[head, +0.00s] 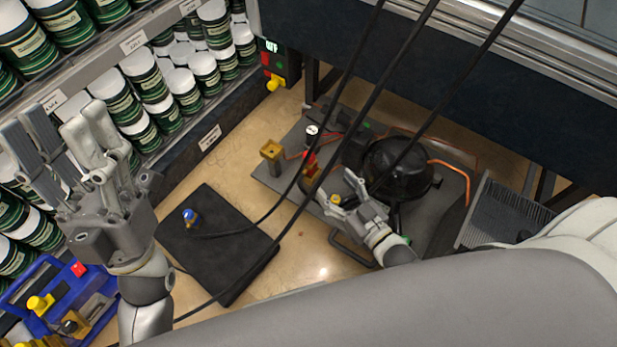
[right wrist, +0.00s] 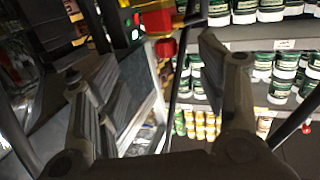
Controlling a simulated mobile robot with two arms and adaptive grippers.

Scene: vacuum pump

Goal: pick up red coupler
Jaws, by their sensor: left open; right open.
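The red coupler (head: 309,155) sits below a round white-faced gauge (head: 312,131) on the pump assembly in the head view. It also shows as a red and brass part (right wrist: 165,47) at the top middle of the right wrist view. My right gripper (head: 340,190) is open, just below and right of the coupler in the head view. In the right wrist view, the coupler appears between the spread fingers and beyond them, with no contact visible. My left gripper (head: 57,125) is open and empty in front of the shelves at the left.
The black compressor (head: 398,168) stands right of my right gripper on a grey plate. Dark hoses cross the head view. A black mat (head: 215,270) holds a blue fitting (head: 191,217). Shelves of jars line the left.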

